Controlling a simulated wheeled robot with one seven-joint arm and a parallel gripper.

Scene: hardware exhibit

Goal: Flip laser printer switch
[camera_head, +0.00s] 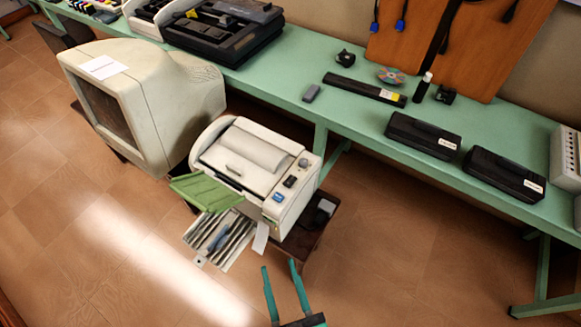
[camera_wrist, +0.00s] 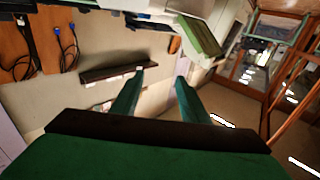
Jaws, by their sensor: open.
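The laser printer (camera_head: 240,165) is a cream box on a low dark stand, with a green tray (camera_head: 205,190) sticking out at its front left. Which of these is the task's switch I cannot tell for certain. My gripper (camera_head: 280,268) is open and empty, in front of and below the printer, apart from it. In the wrist view the gripper's teal fingers (camera_wrist: 163,84) are spread, with part of the cream printer (camera_wrist: 165,10) at the top.
A large beige monitor (camera_head: 145,105) stands left of the printer. A long green table (camera_head: 350,120) runs behind, holding black boxes (camera_head: 424,134), a black bar (camera_head: 365,89) and other devices. A paper tag (camera_head: 261,237) hangs at the printer's front. The tiled floor (camera_head: 410,265) at right is clear.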

